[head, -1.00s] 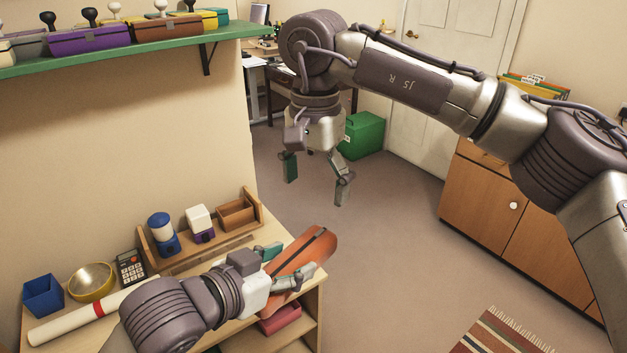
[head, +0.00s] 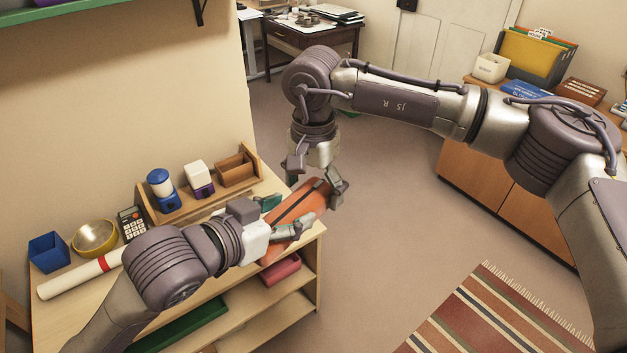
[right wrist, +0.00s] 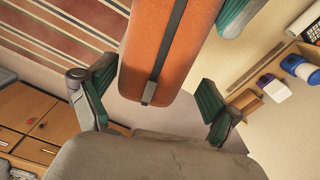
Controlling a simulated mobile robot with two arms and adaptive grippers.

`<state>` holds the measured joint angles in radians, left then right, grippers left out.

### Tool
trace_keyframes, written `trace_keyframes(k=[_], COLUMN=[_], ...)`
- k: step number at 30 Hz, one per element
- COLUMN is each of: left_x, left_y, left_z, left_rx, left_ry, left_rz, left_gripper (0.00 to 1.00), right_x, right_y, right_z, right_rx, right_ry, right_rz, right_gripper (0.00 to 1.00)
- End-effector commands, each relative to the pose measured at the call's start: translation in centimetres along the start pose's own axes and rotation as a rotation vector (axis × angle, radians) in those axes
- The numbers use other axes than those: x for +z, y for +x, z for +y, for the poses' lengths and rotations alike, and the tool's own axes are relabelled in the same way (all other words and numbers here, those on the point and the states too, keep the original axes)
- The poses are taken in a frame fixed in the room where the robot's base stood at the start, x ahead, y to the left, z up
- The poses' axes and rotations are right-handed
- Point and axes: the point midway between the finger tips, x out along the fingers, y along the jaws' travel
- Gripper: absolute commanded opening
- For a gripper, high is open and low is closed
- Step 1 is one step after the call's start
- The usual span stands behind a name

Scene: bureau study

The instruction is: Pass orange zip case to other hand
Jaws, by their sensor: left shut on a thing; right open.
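The orange zip case (head: 291,215), with a dark zip strip along it, is held over the right end of the wooden shelf unit. My left gripper (head: 279,217) is shut on its near-left part. My right gripper (head: 316,187) is open at the case's far upper end. In the right wrist view the orange zip case (right wrist: 165,50) comes in from the top, between the two spread green-padded fingers of my right gripper (right wrist: 155,104), with a gap on each side. A green fingertip of my left gripper (right wrist: 238,15) also shows there.
On the shelf unit (head: 75,318) are a blue box (head: 48,252), a brass bowl (head: 94,238), a calculator (head: 132,223), a white roll (head: 78,278) and a wooden organiser (head: 214,197). A striped rug (head: 490,315) lies right; the floor between is clear.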

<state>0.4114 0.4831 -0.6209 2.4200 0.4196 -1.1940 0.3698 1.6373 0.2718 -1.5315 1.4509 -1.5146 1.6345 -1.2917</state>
Motion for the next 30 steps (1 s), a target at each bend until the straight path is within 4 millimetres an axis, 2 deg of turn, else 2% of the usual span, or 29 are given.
trace_keyframes(k=[3,4,15,16,17,21,30], left_x=[-0.04,-0.04,-0.17,-0.18,-0.2,-0.23,-0.1], left_y=[-0.01,-0.01,-0.06,-0.07,-0.08,-0.09,-0.04], left_z=[0.0,0.0,0.25,0.28,0.32,0.32,0.1], left_rx=[0.0,0.0,0.007,0.008,0.009,0.009,0.003], left_ry=[0.0,0.0,0.0,0.0,0.0,0.0,0.0], left_rz=[0.001,0.001,0.006,0.007,0.007,0.008,0.003], left_gripper=[0.21,0.21,0.21,0.21,0.65,0.88,0.89], right_x=[0.0,0.0,0.04,0.05,0.07,0.07,0.02], right_y=[-0.01,-0.01,-0.02,-0.02,-0.05,-0.02,-0.05], right_z=[0.01,0.01,-0.08,-0.09,-0.12,-0.13,-0.04], right_rx=[0.0,0.0,-0.003,-0.003,-0.004,-0.004,-0.001], right_ry=[0.0,0.0,-0.001,-0.001,-0.001,0.0,0.0], right_rz=[0.0,0.0,-0.001,-0.001,-0.001,-0.001,-0.001], right_gripper=[0.9,0.86,0.25,0.21,0.21,0.21,0.21])
